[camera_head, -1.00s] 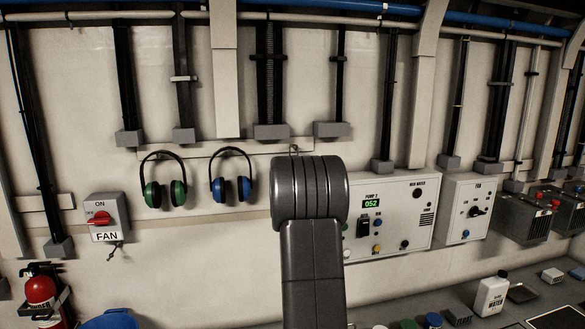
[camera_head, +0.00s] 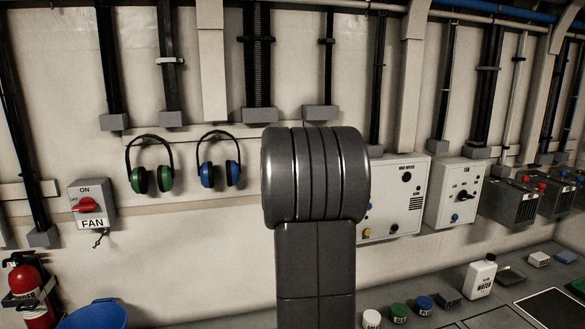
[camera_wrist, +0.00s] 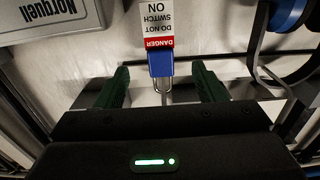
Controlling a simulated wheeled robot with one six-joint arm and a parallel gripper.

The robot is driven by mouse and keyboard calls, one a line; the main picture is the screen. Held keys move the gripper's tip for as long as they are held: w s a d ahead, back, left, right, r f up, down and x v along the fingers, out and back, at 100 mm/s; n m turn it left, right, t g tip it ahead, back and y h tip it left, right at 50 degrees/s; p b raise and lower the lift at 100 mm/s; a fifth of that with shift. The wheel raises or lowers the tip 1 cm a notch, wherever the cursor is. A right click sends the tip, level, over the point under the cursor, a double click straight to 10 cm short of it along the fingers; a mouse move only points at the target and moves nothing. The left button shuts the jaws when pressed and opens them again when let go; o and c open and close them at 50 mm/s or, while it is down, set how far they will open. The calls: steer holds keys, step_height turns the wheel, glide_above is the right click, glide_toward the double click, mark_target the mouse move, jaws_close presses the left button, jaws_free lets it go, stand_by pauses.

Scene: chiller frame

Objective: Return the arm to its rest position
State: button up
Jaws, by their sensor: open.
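My arm (camera_head: 315,200) stands upright in the middle of the head view and covers part of the wall and the pump panel. My gripper (camera_wrist: 162,85) shows only in the wrist view, with its two dark green fingers apart. A blue padlock (camera_wrist: 161,63) with a danger tag (camera_wrist: 158,22) reading "do not switch on" shows between and beyond the fingers. I cannot tell whether the fingers touch it. The head view does not show my gripper.
Green earmuffs (camera_head: 150,178) and blue earmuffs (camera_head: 218,173) hang on the wall. A fan switch (camera_head: 92,205), fire extinguisher (camera_head: 28,283) and blue bucket (camera_head: 95,315) are at left. A pump panel (camera_head: 400,195) and fan panel (camera_head: 455,192) are right, above a counter with a white jug (camera_head: 480,276).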

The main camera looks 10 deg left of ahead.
steer(key=shift+v, duration=1.95)
steer(key=p+x, duration=0.3)
steer(key=x, duration=1)
steer(key=shift+w, duration=0.3)
steer(key=shift+s+a+r, duration=0.1)
steer(key=shift+r, duration=0.1)
steer(key=shift+f, duration=0.15)
